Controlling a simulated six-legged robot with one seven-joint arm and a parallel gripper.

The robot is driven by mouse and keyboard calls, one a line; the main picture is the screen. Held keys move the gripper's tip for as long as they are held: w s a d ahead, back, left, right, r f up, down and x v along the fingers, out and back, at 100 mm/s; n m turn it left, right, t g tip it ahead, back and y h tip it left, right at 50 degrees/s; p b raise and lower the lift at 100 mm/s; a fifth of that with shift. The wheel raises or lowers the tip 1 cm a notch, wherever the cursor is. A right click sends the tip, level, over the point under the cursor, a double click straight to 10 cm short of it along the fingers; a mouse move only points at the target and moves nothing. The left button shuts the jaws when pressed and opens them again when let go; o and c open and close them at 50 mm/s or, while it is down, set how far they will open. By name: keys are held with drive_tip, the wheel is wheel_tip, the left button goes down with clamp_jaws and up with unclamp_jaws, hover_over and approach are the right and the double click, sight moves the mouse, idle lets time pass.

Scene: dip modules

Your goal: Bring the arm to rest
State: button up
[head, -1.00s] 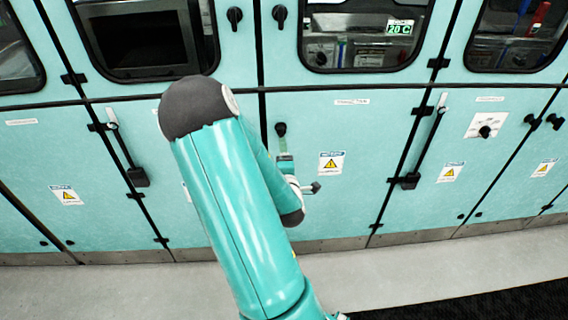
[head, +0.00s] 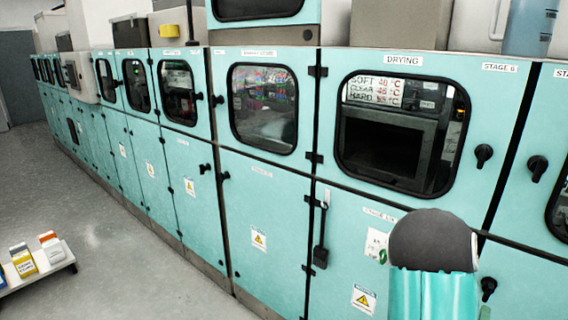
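Part of my own arm, a teal link with a dark grey rounded joint, stands at the lower right of the head view. My gripper is not in view; the arm link or the frame edge hides the rest of the arm. Whether the gripper holds anything cannot be seen.
A long row of teal cabinets (head: 262,214) with windows, dark knobs and latches fills the middle and right. The drying window (head: 402,128) is just above my arm. A low white shelf (head: 40,270) with several small boxes stands at lower left. Grey floor (head: 100,215) lies open between.

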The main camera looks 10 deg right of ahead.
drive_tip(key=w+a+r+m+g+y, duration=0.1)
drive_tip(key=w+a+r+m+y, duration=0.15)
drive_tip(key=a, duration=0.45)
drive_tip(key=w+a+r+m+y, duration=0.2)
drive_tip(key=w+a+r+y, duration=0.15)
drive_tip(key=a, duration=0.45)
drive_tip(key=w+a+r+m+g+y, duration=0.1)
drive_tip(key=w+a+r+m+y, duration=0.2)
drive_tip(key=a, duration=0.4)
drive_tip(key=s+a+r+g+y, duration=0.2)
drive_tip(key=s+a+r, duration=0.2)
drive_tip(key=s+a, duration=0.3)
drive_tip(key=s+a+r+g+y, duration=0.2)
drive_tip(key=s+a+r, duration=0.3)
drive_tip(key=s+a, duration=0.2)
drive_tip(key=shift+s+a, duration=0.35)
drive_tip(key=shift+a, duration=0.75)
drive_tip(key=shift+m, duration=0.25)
